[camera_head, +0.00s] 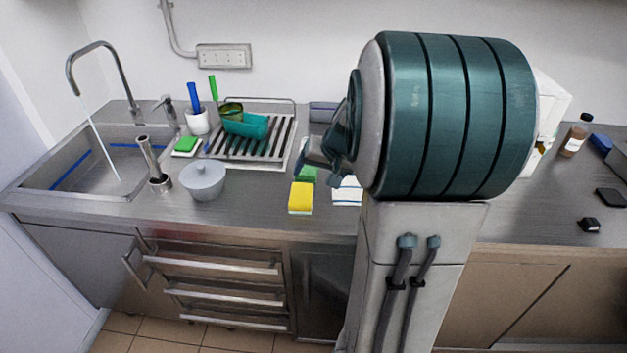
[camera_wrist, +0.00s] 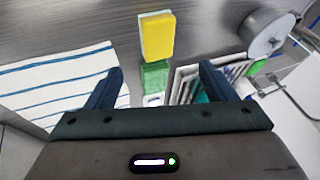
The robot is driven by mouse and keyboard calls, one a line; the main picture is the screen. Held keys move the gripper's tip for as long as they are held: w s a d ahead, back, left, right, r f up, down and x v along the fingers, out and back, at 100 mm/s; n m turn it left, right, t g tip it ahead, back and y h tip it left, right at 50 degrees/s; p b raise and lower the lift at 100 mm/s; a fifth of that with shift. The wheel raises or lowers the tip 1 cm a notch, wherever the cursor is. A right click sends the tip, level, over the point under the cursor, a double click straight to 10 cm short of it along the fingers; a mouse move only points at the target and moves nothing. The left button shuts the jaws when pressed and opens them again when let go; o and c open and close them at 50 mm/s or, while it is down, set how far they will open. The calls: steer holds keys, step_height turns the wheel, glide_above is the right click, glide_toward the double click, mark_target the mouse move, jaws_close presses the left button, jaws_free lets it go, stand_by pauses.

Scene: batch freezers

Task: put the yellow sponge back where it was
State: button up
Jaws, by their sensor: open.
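The yellow sponge (camera_head: 300,198) lies on the steel counter near its front edge, left of my arm. The wrist view shows it at the top centre, a yellow block with a pale side (camera_wrist: 160,38), beyond my fingertips. A green block (camera_head: 307,174) lies right behind it; in the wrist view it shows between the fingers (camera_wrist: 154,75), with a smaller yellow-and-white piece (camera_wrist: 153,99) nearer the palm. My gripper (camera_wrist: 161,68) is open, with nothing clamped between its fingers. In the head view, my gripper (camera_head: 318,165) is partly hidden by my arm.
A striped cloth (camera_wrist: 45,86) lies beside the sponge. A dish rack (camera_head: 283,150) with a teal container (camera_head: 246,126) stands behind left. A lidded grey pot (camera_head: 203,180), a green sponge (camera_head: 186,144) and the sink (camera_head: 75,185) are farther left. The counter front between pot and yellow sponge is clear.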

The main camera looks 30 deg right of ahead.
steer(key=s+a+r+n+g+h, duration=0.1)
steer(key=s+a+n, duration=0.5)
steer(key=s+a, duration=1)
steer(key=shift+s+a+r+g, duration=0.3)
steer(key=shift+s+r+g, duration=0.4)
steer(key=shift+s, duration=0.55)
